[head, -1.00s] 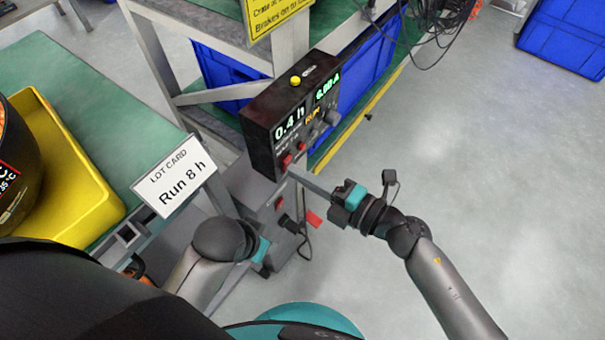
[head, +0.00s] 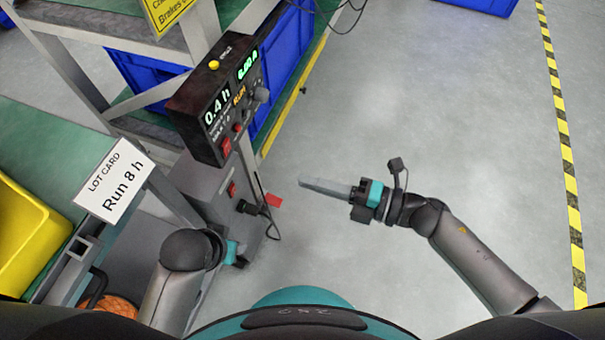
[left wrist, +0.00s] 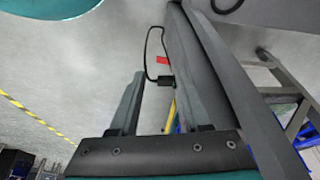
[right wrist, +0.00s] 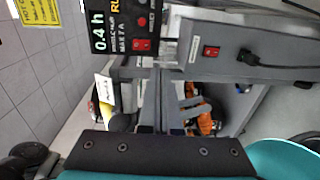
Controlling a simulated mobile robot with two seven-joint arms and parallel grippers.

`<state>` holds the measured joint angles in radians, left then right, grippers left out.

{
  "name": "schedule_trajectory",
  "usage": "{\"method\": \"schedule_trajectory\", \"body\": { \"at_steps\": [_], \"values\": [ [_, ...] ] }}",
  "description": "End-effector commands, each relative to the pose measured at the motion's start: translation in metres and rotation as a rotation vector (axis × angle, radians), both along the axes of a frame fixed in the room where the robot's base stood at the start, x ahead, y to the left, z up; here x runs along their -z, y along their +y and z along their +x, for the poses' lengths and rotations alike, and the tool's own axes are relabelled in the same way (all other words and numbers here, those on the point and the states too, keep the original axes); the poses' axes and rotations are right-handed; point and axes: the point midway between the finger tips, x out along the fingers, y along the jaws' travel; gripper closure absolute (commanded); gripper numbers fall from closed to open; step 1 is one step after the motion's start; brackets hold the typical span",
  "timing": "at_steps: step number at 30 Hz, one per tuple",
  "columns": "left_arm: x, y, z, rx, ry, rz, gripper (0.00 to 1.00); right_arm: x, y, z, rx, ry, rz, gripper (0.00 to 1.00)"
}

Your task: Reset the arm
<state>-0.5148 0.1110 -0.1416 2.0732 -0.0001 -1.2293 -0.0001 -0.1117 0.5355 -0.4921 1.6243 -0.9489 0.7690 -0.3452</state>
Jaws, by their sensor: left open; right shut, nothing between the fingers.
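My right gripper (head: 305,183) is shut and empty, held over bare floor to the right of the control box, apart from it. In the right wrist view its fingers (right wrist: 150,90) lie together, below the box's display. My left arm is at the lower left in the head view, its gripper mostly hidden behind the arm. In the left wrist view the left gripper (left wrist: 160,75) is open and empty, near a grey post and a black cable plug (left wrist: 166,81). The control box (head: 212,105) reads 0.4 h and 6.00 A with RUN lit.
The lot card (head: 114,180) reads Run 8 h, beside a yellow tray (head: 30,235) on a green bench. A grey unit (head: 215,195) with a red switch and plugged cable stands below the box. Blue crates (head: 150,75) sit under the rack. Open floor lies right.

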Motion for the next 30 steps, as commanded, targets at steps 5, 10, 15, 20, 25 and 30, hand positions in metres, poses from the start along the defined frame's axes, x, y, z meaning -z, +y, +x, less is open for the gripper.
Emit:
{"method": "schedule_trajectory", "body": {
  "at_steps": [5, 10, 15, 20, 25, 30],
  "values": [
    [0.000, 0.000, 0.000, 0.000, 0.000, -0.001, 0.53, 0.000, 0.000, 0.000, 0.000, 0.000, 0.000, 1.00],
    [0.000, 0.000, 0.000, 0.000, 0.000, -0.001, 0.53, 0.000, 0.000, 0.000, 0.001, 0.000, 0.000, 1.00],
    [0.000, 0.000, 0.001, -0.001, -0.003, -0.001, 0.53, 0.000, 0.000, 0.001, 0.003, 0.003, 0.001, 1.00],
    [0.011, 0.002, 0.001, 0.000, 0.007, 0.004, 0.53, 0.006, -0.011, 0.015, 0.099, 0.080, 0.022, 1.00],
    [0.043, 0.008, -0.005, 0.003, 0.029, 0.016, 0.53, 0.037, -0.051, 0.047, 0.382, 0.313, 0.086, 1.00],
    [0.077, 0.018, -0.020, 0.007, 0.050, 0.030, 0.53, 0.087, -0.107, 0.056, 0.715, 0.596, 0.159, 1.00]
  ]
}}
